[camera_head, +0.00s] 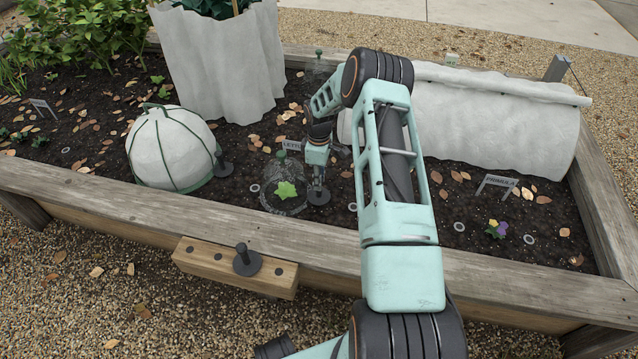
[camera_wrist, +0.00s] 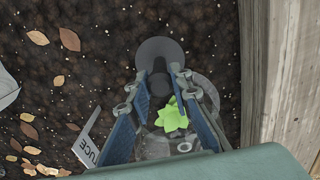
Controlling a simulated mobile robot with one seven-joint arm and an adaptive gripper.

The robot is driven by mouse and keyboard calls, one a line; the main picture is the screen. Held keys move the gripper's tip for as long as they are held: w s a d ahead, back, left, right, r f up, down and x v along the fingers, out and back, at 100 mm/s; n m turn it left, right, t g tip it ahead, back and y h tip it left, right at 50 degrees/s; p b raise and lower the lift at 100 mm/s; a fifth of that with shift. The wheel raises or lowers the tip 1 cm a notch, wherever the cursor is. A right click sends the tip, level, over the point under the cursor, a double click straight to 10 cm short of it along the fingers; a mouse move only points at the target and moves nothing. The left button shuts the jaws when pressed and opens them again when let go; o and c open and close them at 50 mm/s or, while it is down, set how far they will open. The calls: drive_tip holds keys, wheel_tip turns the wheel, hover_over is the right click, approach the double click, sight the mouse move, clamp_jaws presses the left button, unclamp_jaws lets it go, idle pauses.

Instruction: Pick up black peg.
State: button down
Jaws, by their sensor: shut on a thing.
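A black peg (camera_head: 319,198) with a round disc and a thin upright shaft stands at the soil of the raised bed, beside the clear mesh cloche. My gripper (camera_head: 318,181) points down over it and is shut on its shaft. In the wrist view the peg's dark disc (camera_wrist: 160,52) shows just beyond the fingertips, and my gripper (camera_wrist: 159,80) has a finger on each side of the shaft. Whether the disc touches the soil is hard to tell. Another black peg (camera_head: 223,167) stands beside the white dome, and a third (camera_head: 246,262) sits in the wooden block.
The clear cloche (camera_head: 275,197) over a light green plant (camera_head: 287,190) is close to my gripper's left. A lettuce sign (camera_head: 291,145) stands behind. The white dome (camera_head: 165,150) and wooden block (camera_head: 205,262) are left; a white covered tunnel (camera_head: 490,118) is right. The bed's front plank (camera_head: 150,212) is near.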

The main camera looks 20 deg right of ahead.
wheel_tip(320, 180, up, 16)
drive_tip(key=p, duration=0.4)
drive_tip(key=shift+r, duration=0.25)
